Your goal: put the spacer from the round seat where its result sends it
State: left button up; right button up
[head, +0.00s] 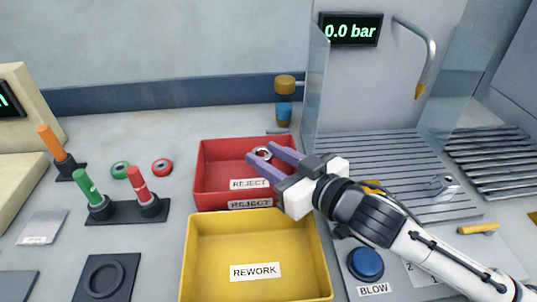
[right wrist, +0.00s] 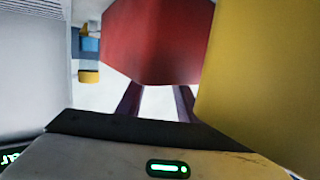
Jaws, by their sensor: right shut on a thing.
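My right gripper (head: 258,160) reaches in from the right, over the red bin (head: 215,150) labelled REJECT. It is shut on a small grey ring, the spacer (head: 263,153), held at the fingertips. In the right wrist view the fingers (right wrist: 158,103) show between the red bin (right wrist: 155,40) and the yellow bin (right wrist: 250,90); the spacer is not discernible there. The yellow bin (head: 205,230), labelled REWORK, stands in front of the red one. The dark plate with the round seat (head: 104,277) is at the lower left, and its seat looks empty. My left gripper is not in view.
A display (head: 350,30) reads 0.0 bar. A blue BLOW button (head: 366,264) sits right of the yellow bin. A bottle (head: 285,100) stands behind.

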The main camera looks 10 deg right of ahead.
jog(key=shift+f, duration=0.25)
jog(key=o, duration=1.2)
jog(key=shift+o, duration=0.2)
jog(key=shift+r, duration=0.4)
jog(key=shift+s+d+r, duration=0.15)
jog(key=shift+s+r, duration=0.05)
jog(key=v, duration=1.1)
jog(key=shift+s, duration=0.25)
jog(key=shift+d, duration=0.1)
